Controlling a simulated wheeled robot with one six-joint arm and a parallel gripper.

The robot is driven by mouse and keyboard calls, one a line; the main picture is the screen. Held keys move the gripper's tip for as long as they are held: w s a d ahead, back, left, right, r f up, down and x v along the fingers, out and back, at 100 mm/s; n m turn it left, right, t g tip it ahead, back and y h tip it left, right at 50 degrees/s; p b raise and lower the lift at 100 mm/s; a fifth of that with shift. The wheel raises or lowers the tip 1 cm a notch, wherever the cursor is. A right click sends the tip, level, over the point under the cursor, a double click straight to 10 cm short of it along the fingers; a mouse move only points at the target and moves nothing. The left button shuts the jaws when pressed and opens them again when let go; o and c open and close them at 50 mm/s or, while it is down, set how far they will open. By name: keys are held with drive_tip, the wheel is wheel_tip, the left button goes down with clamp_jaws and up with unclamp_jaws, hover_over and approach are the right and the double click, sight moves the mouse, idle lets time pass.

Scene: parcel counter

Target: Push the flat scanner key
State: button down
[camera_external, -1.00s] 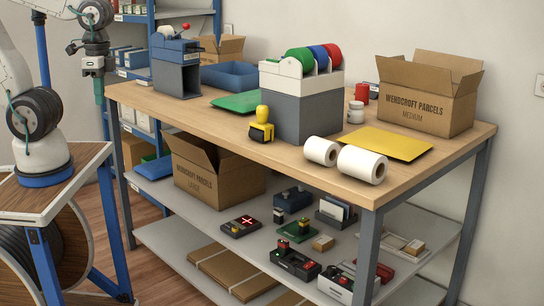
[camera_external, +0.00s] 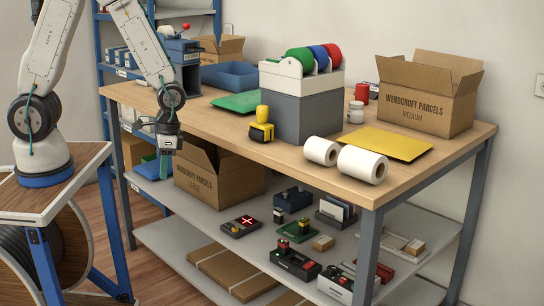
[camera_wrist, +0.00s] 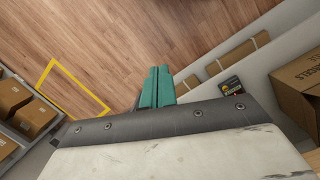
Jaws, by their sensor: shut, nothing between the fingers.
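A flat dark scanner (camera_external: 240,226) with a lit red cross lies on the lower shelf, in front of the large open parcel box. Its key is too small to make out surely. In the wrist view, a small dark device (camera_wrist: 231,87) with coloured marks, likely this scanner, lies right of my fingers. My gripper (camera_external: 165,174) points down beside the table's left front edge, above and left of the scanner and apart from it. In the wrist view my teal fingers (camera_wrist: 157,78) are together and empty, with wood floor behind them.
The large parcel box (camera_external: 207,185) stands behind the scanner, under the tabletop (camera_external: 220,120). Several small devices, including a green-based one (camera_external: 291,231), sit right of the scanner. Flat cartons (camera_external: 235,270) lie on the bottom shelf.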

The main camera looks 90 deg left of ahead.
drive_tip(key=w+a+f+n+t+y, duration=0.15)
drive_tip(key=a+f, duration=0.25)
drive_tip(key=f, duration=0.7)
drive_tip(key=w+a+f+n+t+y, duration=0.15)
drive_tip(key=a+f, duration=0.25)
drive_tip(key=f, duration=0.6)
drive_tip(key=w+a+f+n+t+y, duration=0.15)
drive_tip(key=a+f, duration=0.25)
drive_tip(key=f, duration=0.7)
drive_tip(key=a+f+t+y, duration=0.2)
drive_tip(key=a+t+y, duration=0.1)
drive_tip(key=a+t, duration=0.1)
drive_tip(key=w+a+r+t+y, duration=0.3)
drive_tip(key=r+t+y, duration=0.1)
drive_tip(key=r, duration=0.3)
drive_tip(key=shift+n, duration=0.35)
drive_tip(key=shift+r, duration=0.1)
